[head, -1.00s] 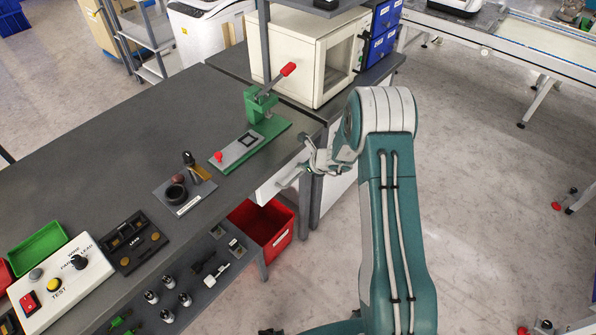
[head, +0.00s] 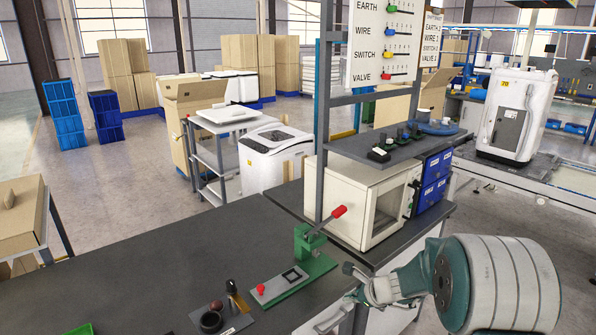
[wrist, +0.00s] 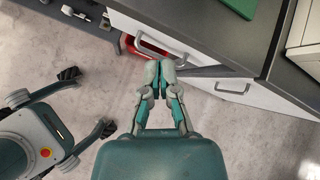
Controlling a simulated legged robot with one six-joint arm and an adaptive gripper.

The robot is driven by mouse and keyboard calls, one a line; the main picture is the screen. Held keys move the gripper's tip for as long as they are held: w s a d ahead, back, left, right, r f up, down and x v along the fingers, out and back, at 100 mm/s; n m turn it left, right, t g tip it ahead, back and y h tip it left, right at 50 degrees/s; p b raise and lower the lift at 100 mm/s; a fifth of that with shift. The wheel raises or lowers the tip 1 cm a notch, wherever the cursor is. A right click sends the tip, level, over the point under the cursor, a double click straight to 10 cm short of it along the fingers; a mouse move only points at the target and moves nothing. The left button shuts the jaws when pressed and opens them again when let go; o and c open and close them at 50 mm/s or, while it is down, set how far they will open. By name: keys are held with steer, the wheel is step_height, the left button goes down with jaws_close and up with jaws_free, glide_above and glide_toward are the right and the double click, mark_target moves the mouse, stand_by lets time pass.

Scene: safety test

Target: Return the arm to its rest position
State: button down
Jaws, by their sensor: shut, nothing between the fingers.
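My gripper (wrist: 159,80) is shut and empty in the wrist view, its two fingertips together over the floor beside the bench's white drawer fronts (wrist: 165,42). In the head view my arm is at the lower right, bent, with its gripper end (head: 352,283) pointing left close to the bench's front edge. The fingertips are hard to make out there. Part of my own body shows at the left of the wrist view.
The dark bench (head: 150,262) carries a green press with a red lever (head: 310,240) and a cream cabinet (head: 362,200). A red bin (wrist: 133,47) sits below the bench. Bare floor (wrist: 238,140) lies right of my gripper.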

steer(key=s+a+r+n+g+h, duration=0.1)
steer(key=s+a+r+n, duration=0.1)
steer(key=s+r+n, duration=0.5)
steer(key=s+a+r+n+g, duration=0.1)
steer(key=s+a+r+n, duration=0.1)
steer(key=s+r+n, duration=0.5)
steer(key=s+d+r+n+h, duration=0.1)
steer(key=s+n, duration=0.1)
steer(key=s, duration=0.4)
steer(key=s+d+r+n+h, duration=0.2)
steer(key=s+n, duration=0.1)
steer(key=s, duration=0.3)
steer(key=s+d+r+n+t+h, duration=0.1)
steer(key=s+d+r+n+h, duration=0.1)
steer(key=s, duration=0.4)
steer(key=shift+s+n, duration=0.4)
steer(key=shift+n, duration=0.2)
steer(key=shift+d+r, duration=0.1)
